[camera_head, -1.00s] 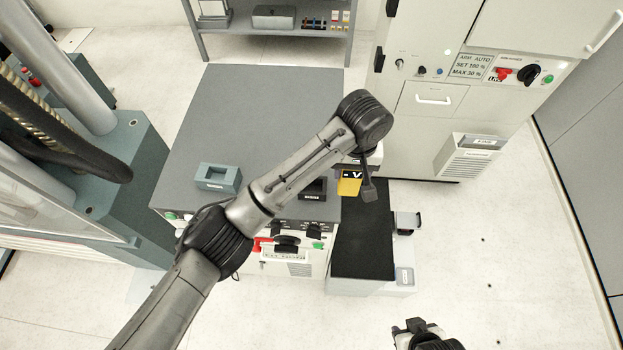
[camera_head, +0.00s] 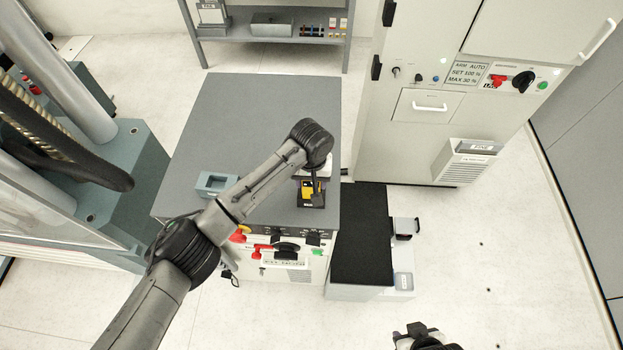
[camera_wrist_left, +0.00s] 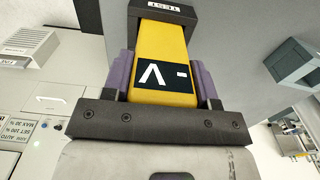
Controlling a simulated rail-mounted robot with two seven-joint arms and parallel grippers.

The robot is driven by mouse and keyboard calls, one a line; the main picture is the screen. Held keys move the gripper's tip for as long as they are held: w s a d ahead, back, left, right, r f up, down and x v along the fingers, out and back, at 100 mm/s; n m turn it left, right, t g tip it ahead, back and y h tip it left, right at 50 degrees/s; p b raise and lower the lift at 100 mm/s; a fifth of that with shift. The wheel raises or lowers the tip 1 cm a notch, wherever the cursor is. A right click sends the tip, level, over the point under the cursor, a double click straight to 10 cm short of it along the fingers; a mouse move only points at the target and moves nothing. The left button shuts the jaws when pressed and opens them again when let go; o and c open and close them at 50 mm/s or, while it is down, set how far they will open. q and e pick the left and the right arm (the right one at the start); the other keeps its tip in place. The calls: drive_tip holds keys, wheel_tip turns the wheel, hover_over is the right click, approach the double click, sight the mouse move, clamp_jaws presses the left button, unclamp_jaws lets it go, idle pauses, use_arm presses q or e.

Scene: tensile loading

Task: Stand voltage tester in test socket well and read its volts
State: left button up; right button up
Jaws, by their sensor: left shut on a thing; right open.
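The yellow voltage tester (camera_head: 306,187) is at the black test socket (camera_head: 312,202) on the grey bench top. My left gripper (camera_head: 311,178) is shut on the tester; in the left wrist view its purple fingers (camera_wrist_left: 164,80) flank the yellow body (camera_wrist_left: 162,45). The dark display shows an inverted V and a small dash-like mark. The tester's far end meets the black socket block (camera_wrist_left: 185,14), labelled TEST; I cannot tell whether it is down in the well. My right gripper (camera_head: 420,334) is open and empty at the bottom edge of the head view.
A blue-grey holder (camera_head: 215,183) with a recess sits left on the bench (camera_head: 255,115). Knobs and a red switch line the bench's front. A black-topped stand (camera_head: 361,240) is at the right, a tall cabinet (camera_head: 425,130) behind it. Floor at right is clear.

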use_arm(q)
drive_tip(key=shift+f, duration=0.35)
drive_tip(key=shift+f, duration=0.1)
drive_tip(key=o, duration=1.1)
drive_tip(key=shift+c, duration=0.2)
wheel_tip(320, 180, up, 12)
drive_tip(key=shift+r+b, duration=0.15)
drive_tip(key=shift+b, duration=0.45)
